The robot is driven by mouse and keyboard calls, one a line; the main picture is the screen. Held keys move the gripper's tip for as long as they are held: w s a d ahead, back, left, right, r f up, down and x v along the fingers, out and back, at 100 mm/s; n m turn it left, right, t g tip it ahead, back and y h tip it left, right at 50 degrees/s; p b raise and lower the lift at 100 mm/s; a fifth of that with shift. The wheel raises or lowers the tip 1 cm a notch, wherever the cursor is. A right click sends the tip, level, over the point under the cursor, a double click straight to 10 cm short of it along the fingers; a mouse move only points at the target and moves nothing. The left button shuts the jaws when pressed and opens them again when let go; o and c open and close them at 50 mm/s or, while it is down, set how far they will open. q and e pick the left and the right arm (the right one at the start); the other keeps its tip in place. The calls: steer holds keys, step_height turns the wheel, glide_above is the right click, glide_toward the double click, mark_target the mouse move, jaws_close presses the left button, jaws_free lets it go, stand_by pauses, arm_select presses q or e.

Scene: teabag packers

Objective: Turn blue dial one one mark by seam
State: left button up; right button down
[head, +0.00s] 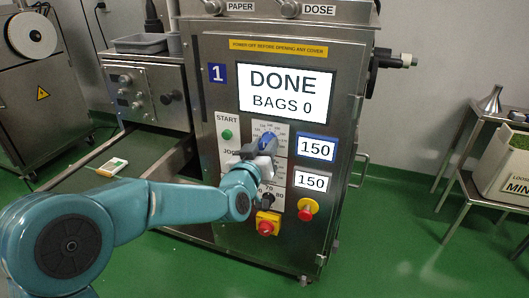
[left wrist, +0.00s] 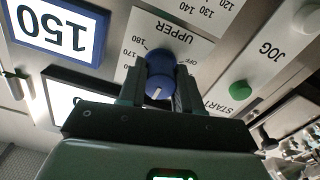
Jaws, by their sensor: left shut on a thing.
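The blue dial (head: 268,141) is on the front panel of the machine marked 1, on a white scale plate. In the left wrist view, the blue dial (left wrist: 160,68) shows upside down beside the word UPPER, with numbers and OFF around it. A white pointer line shows on its face. My left gripper (head: 264,156) is shut on the blue dial, with one finger on each side of it; the fingers also show in the left wrist view (left wrist: 159,88). The gripper hides part of the scale. My right gripper is in neither view.
A blue-framed display (head: 316,147) and a plain display (head: 310,181) both read 150. The large screen (head: 286,93) reads DONE, BAGS 0. A green START button (head: 227,134) is left of the dial.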

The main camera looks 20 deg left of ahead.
arm_select(q)
steer(key=shift+n, duration=0.3)
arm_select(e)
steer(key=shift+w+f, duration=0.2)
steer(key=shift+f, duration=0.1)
arm_select(q)
steer(key=o, duration=1)
steer(key=shift+o, duration=0.2)
steer(key=s+p, duration=0.2)
steer(key=s, duration=1.4)
steer(key=shift+s+a, duration=0.15)
steer(key=shift+a, duration=0.1)
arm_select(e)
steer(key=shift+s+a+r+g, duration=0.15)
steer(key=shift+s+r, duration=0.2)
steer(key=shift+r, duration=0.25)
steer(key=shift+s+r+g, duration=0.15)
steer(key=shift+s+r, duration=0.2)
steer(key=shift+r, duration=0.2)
